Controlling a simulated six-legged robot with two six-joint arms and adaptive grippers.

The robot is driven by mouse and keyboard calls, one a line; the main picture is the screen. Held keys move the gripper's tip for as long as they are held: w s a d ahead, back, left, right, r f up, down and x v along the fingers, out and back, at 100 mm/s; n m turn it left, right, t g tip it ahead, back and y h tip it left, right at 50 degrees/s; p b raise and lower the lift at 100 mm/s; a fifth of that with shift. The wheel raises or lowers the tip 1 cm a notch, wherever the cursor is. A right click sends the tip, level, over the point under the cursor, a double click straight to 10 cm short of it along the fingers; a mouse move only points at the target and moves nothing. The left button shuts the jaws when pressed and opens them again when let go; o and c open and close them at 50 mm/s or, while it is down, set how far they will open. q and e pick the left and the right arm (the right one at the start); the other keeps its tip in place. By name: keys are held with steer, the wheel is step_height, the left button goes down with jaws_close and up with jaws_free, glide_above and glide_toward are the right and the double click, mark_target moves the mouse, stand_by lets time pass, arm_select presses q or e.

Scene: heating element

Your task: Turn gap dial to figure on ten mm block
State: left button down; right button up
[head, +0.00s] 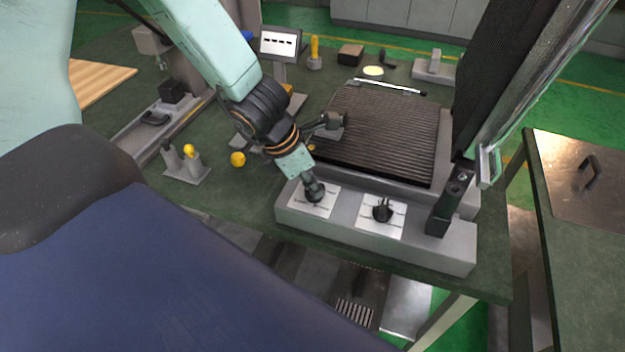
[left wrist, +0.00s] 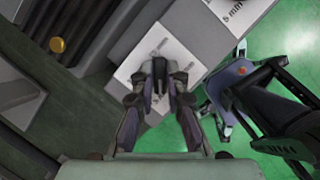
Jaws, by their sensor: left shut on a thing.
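Two dials sit on white plates on the grey front of the machine. My left gripper (head: 314,190) is shut on the left dial, over the left white plate (head: 326,207); the fingers hide most of the dial. In the left wrist view, the fingers of my left gripper (left wrist: 161,80) close around it, and the white plate (left wrist: 135,72) shows small print too blurred to read. The right dial (head: 382,209) is black and free on its own plate (head: 367,224). I cannot make out a ten mm block. My right gripper is not in view.
A dark ribbed plate (head: 378,130) lies behind the dials. A small display (head: 279,43) showing dashes, a yellow-handled tool (head: 314,50) and a brown block (head: 350,54) stand at the back. A yellow knob (head: 238,159) is at left.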

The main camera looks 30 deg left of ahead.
arm_select(q)
steer(key=shift+a+r+m+g+h+p, duration=0.1)
steer(key=shift+m+g+h+p, duration=0.25)
steer(key=shift+m+p, duration=1.1)
steer(key=shift+m+g+h+p, duration=0.3)
steer(key=shift+m+p, duration=0.55)
steer(key=shift+p, duration=1.05)
steer(key=m+g+p, duration=0.1)
steer(key=m+p, duration=0.2)
steer(key=shift+w+m+h+p, duration=0.15)
steer(key=shift+m+h+p, duration=0.1)
steer(key=shift+m+p, duration=0.1)
steer(key=shift+m+g+p, duration=0.45)
steer(key=shift+m+p, duration=0.05)
steer(key=shift+m, duration=0.35)
steer(key=shift+w+m+g, duration=0.1)
steer(key=shift+m+g, duration=0.2)
steer(key=shift+m, duration=0.6)
steer(key=m+g, duration=0.1)
steer(key=m, duration=0.1)
steer(key=shift+w+m, duration=0.1)
steer(key=shift+m, duration=0.2)
steer(key=shift+m+g, duration=0.5)
steer(key=shift+m, duration=0.9)
steer(key=shift+w, duration=0.1)
